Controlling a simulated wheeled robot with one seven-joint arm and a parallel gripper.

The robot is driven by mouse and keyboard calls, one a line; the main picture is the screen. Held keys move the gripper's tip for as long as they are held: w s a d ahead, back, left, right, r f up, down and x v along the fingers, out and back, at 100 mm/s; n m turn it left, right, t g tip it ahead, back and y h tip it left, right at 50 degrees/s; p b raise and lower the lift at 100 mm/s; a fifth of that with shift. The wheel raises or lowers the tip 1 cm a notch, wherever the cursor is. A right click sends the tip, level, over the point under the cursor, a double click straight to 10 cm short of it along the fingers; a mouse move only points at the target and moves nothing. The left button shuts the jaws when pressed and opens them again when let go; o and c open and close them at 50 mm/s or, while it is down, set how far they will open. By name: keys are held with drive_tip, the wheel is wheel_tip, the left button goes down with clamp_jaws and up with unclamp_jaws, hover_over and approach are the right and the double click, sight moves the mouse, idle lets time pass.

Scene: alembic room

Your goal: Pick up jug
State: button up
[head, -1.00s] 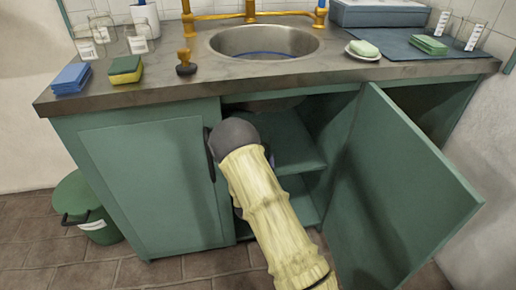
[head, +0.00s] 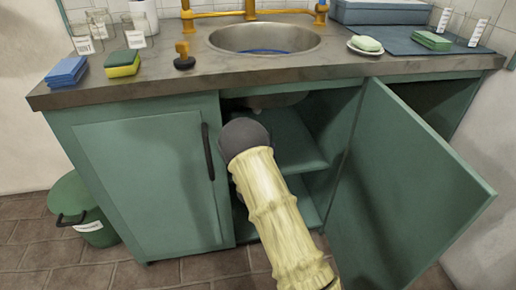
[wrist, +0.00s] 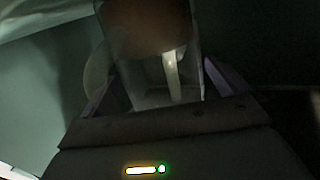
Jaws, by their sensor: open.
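In the dark wrist view, what looks like the jug (wrist: 155,88) is a pale, see-through vessel with a brown upper part and a light upright strip, perhaps its handle. My gripper (wrist: 158,80) is open around or just behind it, with one finger on each side. I cannot tell whether the fingers touch it. In the head view my gripper and the jug are hidden behind my arm inside the open cabinet (head: 290,145).
The open green door (head: 405,190) stands out on the right. The closed left door (head: 150,180) has a dark handle (head: 208,152) close to my arm. A shelf (head: 298,152) crosses the cabinet under the sink (head: 265,38). A green bin (head: 80,210) stands at left.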

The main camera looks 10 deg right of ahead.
idle(0.3)
drive_tip(key=c, duration=1.1)
wheel_tip(320, 180, up, 10)
drive_tip(key=p, duration=0.5)
drive_tip(key=s+d+f+p, duration=0.1)
drive_tip(key=s+d+p, duration=0.2)
drive_tip(key=s, duration=0.5)
drive_tip(key=s+d+f+p, duration=0.1)
drive_tip(key=s+d+p, duration=0.2)
drive_tip(key=s, duration=0.4)
drive_tip(key=shift+s+d+f+p, duration=0.3)
drive_tip(key=shift+s+f+p, duration=0.1)
drive_tip(key=shift+p, duration=0.15)
